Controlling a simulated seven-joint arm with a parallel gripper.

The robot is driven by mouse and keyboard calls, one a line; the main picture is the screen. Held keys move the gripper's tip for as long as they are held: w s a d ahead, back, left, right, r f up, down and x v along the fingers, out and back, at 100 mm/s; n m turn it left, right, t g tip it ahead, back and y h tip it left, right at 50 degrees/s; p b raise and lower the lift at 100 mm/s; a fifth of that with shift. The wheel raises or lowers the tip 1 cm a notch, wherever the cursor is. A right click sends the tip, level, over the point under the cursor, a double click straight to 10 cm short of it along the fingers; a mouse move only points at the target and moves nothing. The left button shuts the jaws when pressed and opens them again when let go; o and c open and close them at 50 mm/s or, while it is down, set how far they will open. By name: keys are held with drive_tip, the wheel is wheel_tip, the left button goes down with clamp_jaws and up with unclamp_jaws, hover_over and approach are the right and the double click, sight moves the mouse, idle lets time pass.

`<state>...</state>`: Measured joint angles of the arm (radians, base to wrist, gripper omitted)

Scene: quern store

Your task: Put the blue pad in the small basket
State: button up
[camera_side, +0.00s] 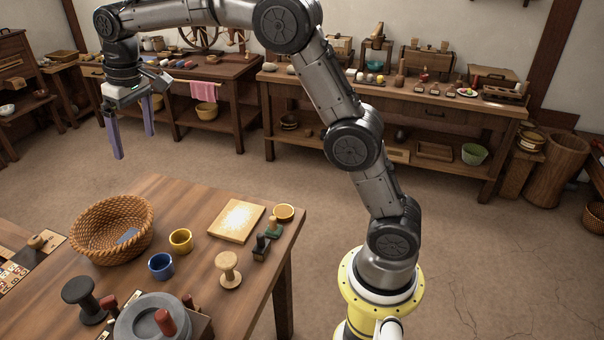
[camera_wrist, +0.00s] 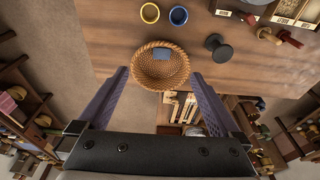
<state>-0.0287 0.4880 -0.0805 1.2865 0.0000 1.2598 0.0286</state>
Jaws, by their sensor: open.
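The blue pad (camera_side: 127,236) lies inside the small woven basket (camera_side: 84,214) on the wooden table in the side view. In the wrist view the blue pad (camera_wrist: 161,54) rests against the inner wall of the basket (camera_wrist: 140,75), near its upper edge. My gripper (camera_side: 133,143) is open and empty, with its purple fingers pointing down, high above the table and behind the basket. In the wrist view my gripper (camera_wrist: 158,82) has its fingers spread on either side of the basket's outline, well above it. Nothing is between the fingers.
Right of the basket are a yellow cup (camera_side: 180,241), a blue cup (camera_side: 161,266), a wooden board (camera_side: 237,221), and several stamps. A dark spool (camera_side: 84,299) and a grey quern (camera_side: 152,320) stand at the front. The air around my gripper is clear.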

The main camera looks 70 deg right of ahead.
drive_tip(key=s+r+t, duration=0.1)
drive_tip(key=s+r, duration=0.4)
drive_tip(key=s, duration=0.6)
drive_tip(key=s+f+t, duration=0.1)
drive_tip(key=s+f, duration=0.2)
drive_tip(key=s, duration=0.9)
drive_tip(key=s+d+f+t, duration=0.1)
drive_tip(key=s+f, duration=0.3)
drive_tip(key=s, duration=0.8)
drive_tip(key=shift+s+d+f, duration=0.25)
drive_tip(key=shift+f, duration=0.05)
